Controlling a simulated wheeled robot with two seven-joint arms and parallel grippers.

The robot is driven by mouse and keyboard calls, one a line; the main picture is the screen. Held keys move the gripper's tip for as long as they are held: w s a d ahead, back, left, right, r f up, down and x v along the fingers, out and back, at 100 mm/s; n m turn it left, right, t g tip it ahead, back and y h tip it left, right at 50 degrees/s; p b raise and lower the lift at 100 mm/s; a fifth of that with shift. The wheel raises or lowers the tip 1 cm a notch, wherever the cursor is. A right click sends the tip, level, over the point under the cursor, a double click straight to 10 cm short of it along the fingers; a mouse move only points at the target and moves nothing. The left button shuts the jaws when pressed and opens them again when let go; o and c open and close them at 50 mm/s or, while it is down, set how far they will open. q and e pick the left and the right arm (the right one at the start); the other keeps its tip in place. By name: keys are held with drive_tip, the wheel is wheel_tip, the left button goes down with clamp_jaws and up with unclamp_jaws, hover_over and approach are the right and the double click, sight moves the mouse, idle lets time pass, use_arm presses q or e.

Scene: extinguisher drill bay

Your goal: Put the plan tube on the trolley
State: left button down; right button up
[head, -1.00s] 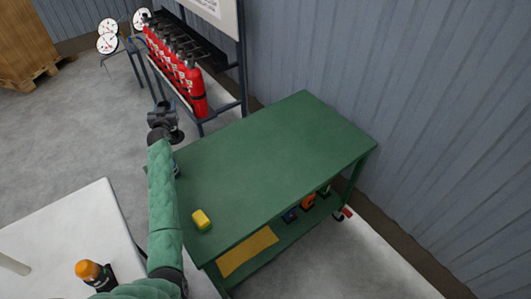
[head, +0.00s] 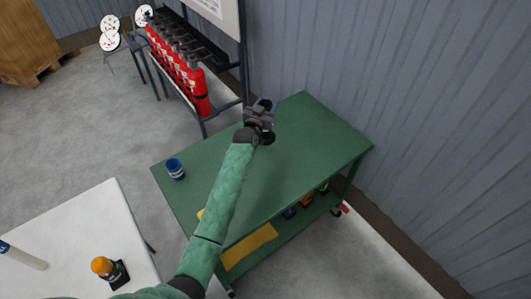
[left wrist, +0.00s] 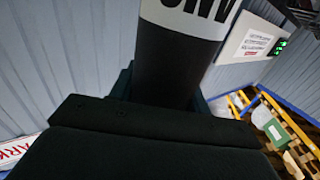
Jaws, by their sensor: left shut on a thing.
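A pale tube with a dark blue end, which looks like the plan tube (head: 27,258), lies on the white table at the left edge of the head view, partly cut off. The green trolley (head: 300,150) stands in the middle. My left gripper (head: 262,109) is over the trolley's far part, its arm reaching across the top. It is shut on a dark cylinder (left wrist: 172,62) with a white lettered band, which fills the upper middle of the left wrist view. My right gripper is not in view.
A blue cup (head: 175,168) stands near the trolley's left edge. A yellow block (head: 200,213) is mostly hidden by my arm. An orange-topped object (head: 102,266) stands on the white table (head: 75,225). Red extinguishers (head: 190,80) are racked behind. The trolley's right half is clear.

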use_arm(q)
drive_tip(key=s+d+r+m+g+h+p, duration=0.1)
drive_tip(key=s+d, duration=0.2)
drive_tip(key=d, duration=0.3)
drive_tip(key=s+d+r+m+h+p, duration=0.1)
drive_tip(key=s+d, duration=0.2)
drive_tip(key=d, duration=0.2)
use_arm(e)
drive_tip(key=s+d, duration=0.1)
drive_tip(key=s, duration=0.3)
use_arm(q)
drive_tip(key=b, duration=0.9)
hover_over(269, 137)
drive_tip(key=w, duration=0.1)
wheel_tip(269, 137, down, 8)
drive_tip(key=f+b, duration=0.2)
drive_tip(key=shift+a+f, duration=0.25)
drive_tip(key=shift+f, duration=0.05)
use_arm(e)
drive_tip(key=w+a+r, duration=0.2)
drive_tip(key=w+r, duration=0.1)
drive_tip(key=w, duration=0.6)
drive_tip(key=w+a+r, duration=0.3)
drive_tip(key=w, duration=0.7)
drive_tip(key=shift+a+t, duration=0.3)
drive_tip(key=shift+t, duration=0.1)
